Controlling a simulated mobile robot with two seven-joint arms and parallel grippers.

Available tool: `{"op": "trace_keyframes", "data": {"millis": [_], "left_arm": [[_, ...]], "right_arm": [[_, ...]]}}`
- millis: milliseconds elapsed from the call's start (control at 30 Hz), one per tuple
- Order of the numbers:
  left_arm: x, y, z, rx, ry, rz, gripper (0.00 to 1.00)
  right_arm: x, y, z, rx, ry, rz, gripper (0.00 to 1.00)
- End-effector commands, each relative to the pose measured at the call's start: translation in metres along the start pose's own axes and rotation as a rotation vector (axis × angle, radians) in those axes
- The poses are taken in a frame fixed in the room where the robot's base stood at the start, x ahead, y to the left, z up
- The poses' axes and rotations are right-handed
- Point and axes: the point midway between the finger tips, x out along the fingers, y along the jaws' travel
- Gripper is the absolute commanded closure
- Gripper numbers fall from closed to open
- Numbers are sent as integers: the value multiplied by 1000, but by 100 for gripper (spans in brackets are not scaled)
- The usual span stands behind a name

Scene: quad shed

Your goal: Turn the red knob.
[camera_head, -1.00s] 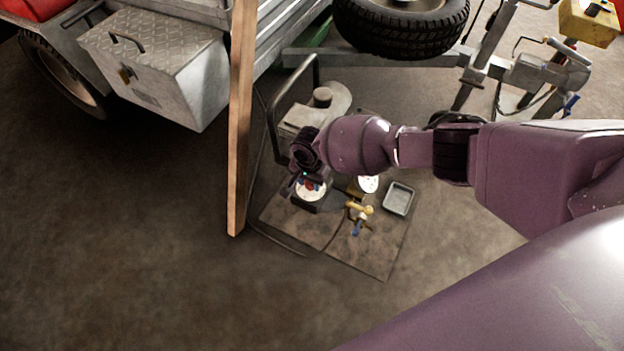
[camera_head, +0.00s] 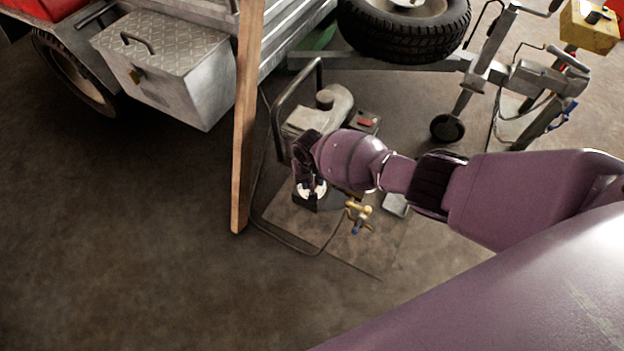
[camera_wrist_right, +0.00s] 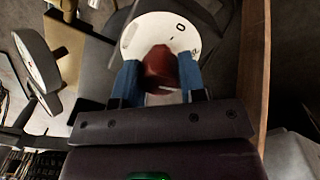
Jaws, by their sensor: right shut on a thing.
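The red knob (camera_wrist_right: 161,68) sits on a round white dial plate (camera_wrist_right: 188,33) in the right wrist view. My right gripper (camera_wrist_right: 158,80) has its two blue fingers on either side of the knob and is shut on it. In the head view, the dial plate (camera_head: 318,189) shows only in part below my right gripper (camera_head: 308,186). The knob itself is hidden there by my gripper and wrist. My left gripper is not in view.
A wooden post (camera_head: 246,120) stands close left of the gripper. A brass valve with a blue handle (camera_head: 358,215) and a small grey tray (camera_head: 396,204) lie to the right. A compressor handle (camera_head: 284,112) rises behind. The floor at front left is clear.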

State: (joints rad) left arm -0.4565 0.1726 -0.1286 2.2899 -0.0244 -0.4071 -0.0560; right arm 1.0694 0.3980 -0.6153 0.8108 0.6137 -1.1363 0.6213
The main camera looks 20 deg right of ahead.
Motion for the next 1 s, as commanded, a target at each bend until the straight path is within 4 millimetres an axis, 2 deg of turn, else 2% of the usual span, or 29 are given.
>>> {"op": "trace_keyframes", "data": {"millis": [400,1000], "left_arm": [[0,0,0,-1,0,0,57],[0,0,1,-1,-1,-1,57]], "right_arm": [[2,1,2,-218,1,1,86],[3,1,2,-257,3,2,86]]}}
